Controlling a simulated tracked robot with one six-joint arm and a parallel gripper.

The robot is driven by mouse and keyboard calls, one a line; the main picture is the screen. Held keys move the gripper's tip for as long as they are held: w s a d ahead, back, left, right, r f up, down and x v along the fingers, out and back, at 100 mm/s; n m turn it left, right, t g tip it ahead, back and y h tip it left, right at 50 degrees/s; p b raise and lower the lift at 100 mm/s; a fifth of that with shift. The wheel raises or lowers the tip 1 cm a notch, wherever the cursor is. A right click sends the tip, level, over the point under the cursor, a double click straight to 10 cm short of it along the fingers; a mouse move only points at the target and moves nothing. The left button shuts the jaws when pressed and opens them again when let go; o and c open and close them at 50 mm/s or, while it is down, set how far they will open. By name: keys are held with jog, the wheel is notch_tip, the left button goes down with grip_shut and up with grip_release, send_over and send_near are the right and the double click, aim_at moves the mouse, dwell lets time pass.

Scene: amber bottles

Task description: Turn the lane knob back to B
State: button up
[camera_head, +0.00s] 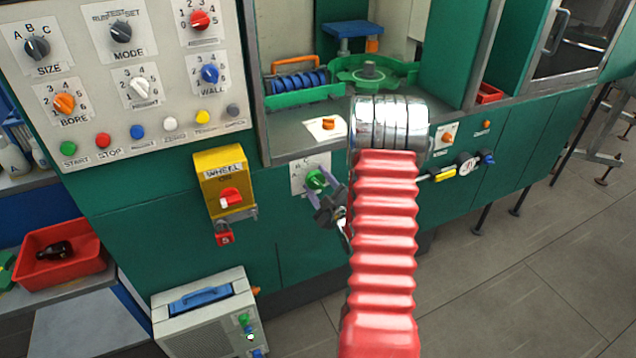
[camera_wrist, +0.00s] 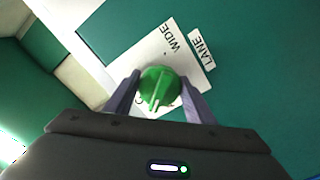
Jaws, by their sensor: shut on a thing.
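The green lane knob (camera_head: 316,180) sits on a white lettered plate (camera_head: 298,172) on the green machine front. In the wrist view the knob (camera_wrist: 160,88) shows its ridge with a pale pointer line, and a LANE label (camera_wrist: 202,49) is beside the plate, which reads WIDE. My gripper (camera_head: 328,190) is at the knob, with a finger on either side of it; in the wrist view the gripper (camera_wrist: 160,95) is shut on the knob. The letter under the pointer is hidden by the gripper.
A yellow WHEEL switch box (camera_head: 222,172) with a red padlock (camera_head: 223,238) stands out left of the knob. A grey box (camera_head: 207,310) is on the floor below.

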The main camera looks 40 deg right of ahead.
jog(key=shift+s+a+f+n, duration=0.1)
jog(key=shift+f+n, duration=0.2)
jog(key=shift+n, duration=0.5)
jog(key=o, duration=1)
jog(key=shift+r, duration=0.2)
jog(key=shift+o, duration=0.2)
jog(key=v, duration=1.3)
jog(key=shift+s, duration=0.3)
